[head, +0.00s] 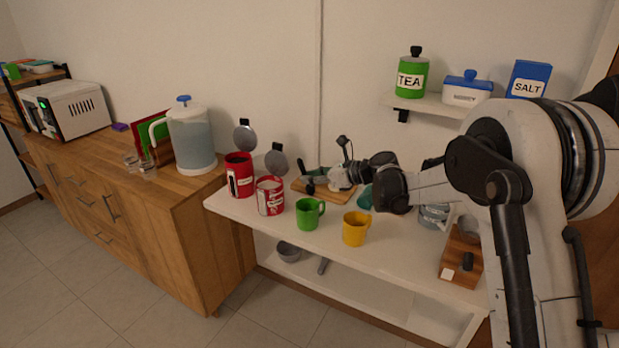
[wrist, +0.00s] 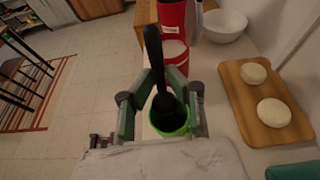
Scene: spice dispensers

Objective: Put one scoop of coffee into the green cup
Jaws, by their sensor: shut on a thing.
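The green cup (head: 307,215) stands upright on the white counter, left of the yellow cup (head: 356,229). My gripper (head: 311,180) is behind and above the green cup in the head view. In the wrist view my gripper (wrist: 162,84) is shut on a black scoop (wrist: 153,50). The scoop's lower end overlaps the opening of the green cup (wrist: 184,128); I cannot tell whether it is inside or above. What the scoop holds cannot be made out. Two red canisters (head: 238,178) (head: 270,197) with raised grey lids stand to the left.
A wooden board (wrist: 262,95) with two pale round pieces lies beside my gripper. A white bowl (wrist: 226,24) stands beyond. A water pitcher (head: 190,142) stands on the wooden cabinet. A shelf (head: 437,105) above holds a green TEA jar (head: 411,78).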

